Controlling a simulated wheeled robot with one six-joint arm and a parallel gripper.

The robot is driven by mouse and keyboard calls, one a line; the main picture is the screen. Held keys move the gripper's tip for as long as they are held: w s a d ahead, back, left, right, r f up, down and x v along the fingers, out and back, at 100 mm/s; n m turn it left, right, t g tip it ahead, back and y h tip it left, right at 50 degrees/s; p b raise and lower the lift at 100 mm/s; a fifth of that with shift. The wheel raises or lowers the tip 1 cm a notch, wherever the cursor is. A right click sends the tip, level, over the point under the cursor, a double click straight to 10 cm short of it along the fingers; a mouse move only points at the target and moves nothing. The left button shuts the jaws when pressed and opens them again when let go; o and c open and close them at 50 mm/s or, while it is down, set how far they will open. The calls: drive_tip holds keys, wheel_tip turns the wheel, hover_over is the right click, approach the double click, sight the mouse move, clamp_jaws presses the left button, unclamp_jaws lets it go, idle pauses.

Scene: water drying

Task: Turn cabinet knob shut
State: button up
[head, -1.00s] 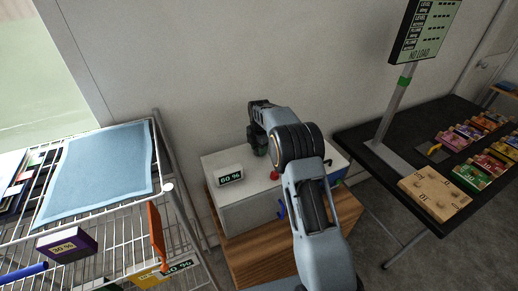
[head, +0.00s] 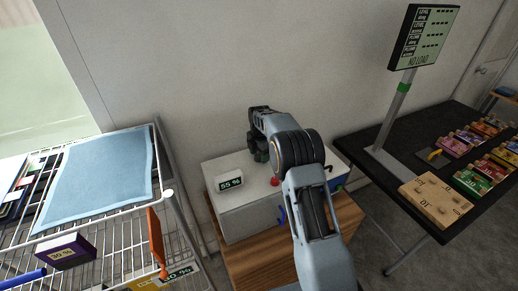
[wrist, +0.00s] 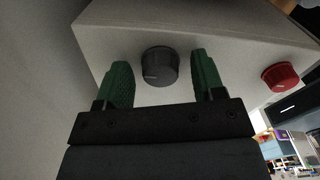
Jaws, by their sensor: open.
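The cabinet (head: 247,218) is a white box on a wooden stand. A display (head: 230,183) on its top reads 55 %. In the wrist view a dark round knob (wrist: 159,66) with a pale line stands on the cabinet's pale face. My gripper (wrist: 163,77) is open, with one green finger on each side of the dark knob and gaps visible between them. A red knob (wrist: 280,77) is to the right, outside the fingers; it also shows in the head view (head: 275,182). In the head view my arm hides the dark knob.
A wire rack (head: 120,238) with a blue cloth (head: 98,180) stands at the left. A wall is behind the cabinet.

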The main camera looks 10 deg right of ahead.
wheel_tip(320, 180, up, 14)
drive_tip(key=shift+f, duration=0.15)
idle(0.3)
drive_tip(key=m, duration=0.7)
approach(259, 154)
drive_tip(key=s, duration=0.1)
drive_tip(key=s+m, duration=0.5)
drive_tip(key=m, duration=0.1)
drive_tip(key=s+r+m+t, duration=0.2)
drive_tip(key=s+m, duration=0.3)
drive_tip(key=s, duration=0.9)
drive_tip(key=s+r+m+t, duration=0.2)
drive_tip(key=s+m, duration=0.3)
drive_tip(key=s, duration=0.9)
drive_tip(key=shift+s+a+r, duration=0.2)
drive_tip(key=shift+r, duration=0.4)
